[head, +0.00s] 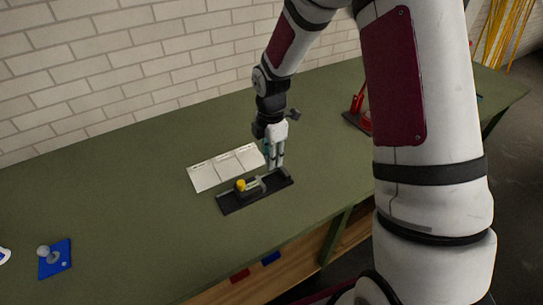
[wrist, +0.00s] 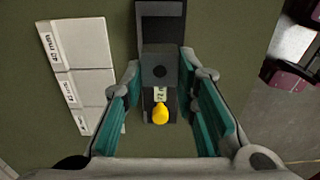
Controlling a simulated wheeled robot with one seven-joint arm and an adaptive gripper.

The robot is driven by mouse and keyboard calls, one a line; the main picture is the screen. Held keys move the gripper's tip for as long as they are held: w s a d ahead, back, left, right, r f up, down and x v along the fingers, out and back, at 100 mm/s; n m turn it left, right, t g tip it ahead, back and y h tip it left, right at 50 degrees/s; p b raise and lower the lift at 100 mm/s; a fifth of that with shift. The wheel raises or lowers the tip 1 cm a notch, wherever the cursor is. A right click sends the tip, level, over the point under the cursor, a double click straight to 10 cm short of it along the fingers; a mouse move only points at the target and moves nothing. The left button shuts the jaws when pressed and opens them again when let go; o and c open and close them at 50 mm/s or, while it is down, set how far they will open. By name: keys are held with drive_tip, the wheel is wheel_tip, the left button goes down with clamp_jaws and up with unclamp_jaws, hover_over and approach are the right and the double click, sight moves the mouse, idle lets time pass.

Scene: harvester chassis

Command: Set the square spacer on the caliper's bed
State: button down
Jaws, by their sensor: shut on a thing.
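The square spacer (wrist: 160,66) is a dark grey block with a round hole in its face. My gripper (wrist: 161,62) is shut on it, with a fingertip at its left and right sides in the wrist view. The caliper (head: 229,204) is a long black rail on the green bench, with a yellow knob (head: 240,185) on its grey slider. My gripper (head: 276,166) is over the rail's right part in the head view. In the wrist view the bed (wrist: 161,9) runs under the spacer, and the knob (wrist: 160,114) is below it. I cannot tell whether the spacer touches the bed.
A white board (head: 204,177) with three sections lies behind the caliper; its labels in the wrist view (wrist: 82,42) include "40 mm". A red tool (head: 357,117) stands at the back right. A blue plate with a grey ball (head: 55,260) lies far left. The bench between is clear.

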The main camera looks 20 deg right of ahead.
hover_over(271, 182)
drive_tip(key=shift+f+b, duration=0.45)
drive_tip(key=shift+f, duration=1.75)
drive_tip(key=shift+f, duration=1.35)
idle(2.3)
drive_tip(key=shift+f, duration=0.3)
drive_tip(key=shift+f, duration=0.1)
drive_tip(key=c, duration=1.2)
unclamp_jaws()
